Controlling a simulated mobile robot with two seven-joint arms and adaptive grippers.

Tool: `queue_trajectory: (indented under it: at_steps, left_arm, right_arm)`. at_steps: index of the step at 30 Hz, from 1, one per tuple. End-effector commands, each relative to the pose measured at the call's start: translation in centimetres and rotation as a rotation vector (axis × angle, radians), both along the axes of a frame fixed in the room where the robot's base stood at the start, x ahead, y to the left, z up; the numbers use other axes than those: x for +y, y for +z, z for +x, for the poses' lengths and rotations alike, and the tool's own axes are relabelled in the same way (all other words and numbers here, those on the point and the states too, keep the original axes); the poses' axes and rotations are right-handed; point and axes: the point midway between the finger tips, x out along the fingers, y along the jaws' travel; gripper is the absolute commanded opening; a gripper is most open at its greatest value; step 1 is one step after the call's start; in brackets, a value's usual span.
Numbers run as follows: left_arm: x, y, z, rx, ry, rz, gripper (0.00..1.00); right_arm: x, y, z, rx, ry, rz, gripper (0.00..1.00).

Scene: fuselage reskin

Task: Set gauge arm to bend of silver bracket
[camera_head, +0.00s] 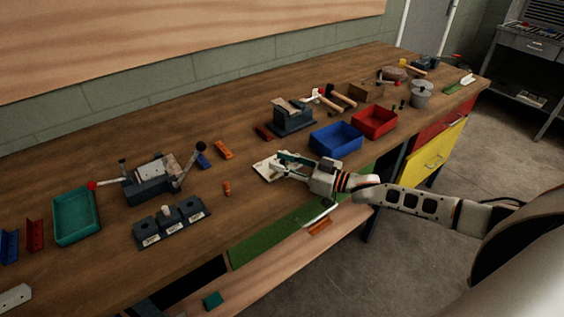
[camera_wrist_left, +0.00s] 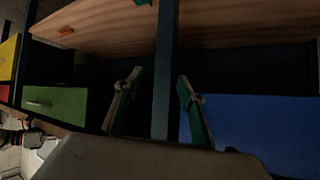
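My right gripper (camera_head: 277,163) reaches in from the right over a pale flat plate (camera_head: 260,172) on the bench; its fingers look spread, with part of the plate showing between them. The plate may be the gauge, but its arm cannot be made out under the gripper. A pale silver piece with a hole (camera_head: 16,297), possibly the silver bracket, lies at the lower left edge, partly cut off; its bend is not visible. My left gripper (camera_wrist_left: 160,95) shows only in the left wrist view, open and empty, with a dark post beyond its fingers.
A bending vise (camera_head: 150,187) and dark blocks (camera_head: 172,223) stand left of the right gripper. Blue (camera_head: 336,140) and red (camera_head: 374,122) bins stand right of it. A teal tray (camera_head: 77,216) and small orange pieces lie on the bench (camera_head: 110,275).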

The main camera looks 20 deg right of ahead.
Motion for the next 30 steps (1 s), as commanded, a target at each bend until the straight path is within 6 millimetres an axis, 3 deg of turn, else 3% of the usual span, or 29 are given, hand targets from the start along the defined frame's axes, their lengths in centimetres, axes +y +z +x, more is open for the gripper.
queue_trajectory:
  at_steps: [8, 21, 30]
  left_arm:
    - [0.1, -0.1, 0.0, 0.001, -0.001, 0.002, 0.4]
    - [0.0, -0.1, 0.0, 0.002, 0.0, 0.001, 0.4]
    - [0.0, -0.1, 0.0, 0.002, 0.0, 0.001, 0.4]
  right_arm:
    - [-1.0, -0.1, -1.1, 0.002, -0.002, -0.002, 0.29]
    - [-6.1, -0.2, -7.5, 0.004, -0.001, -0.001, 0.29]
    - [-7.5, 0.0, -9.3, 0.001, 0.0, -0.001, 0.29]
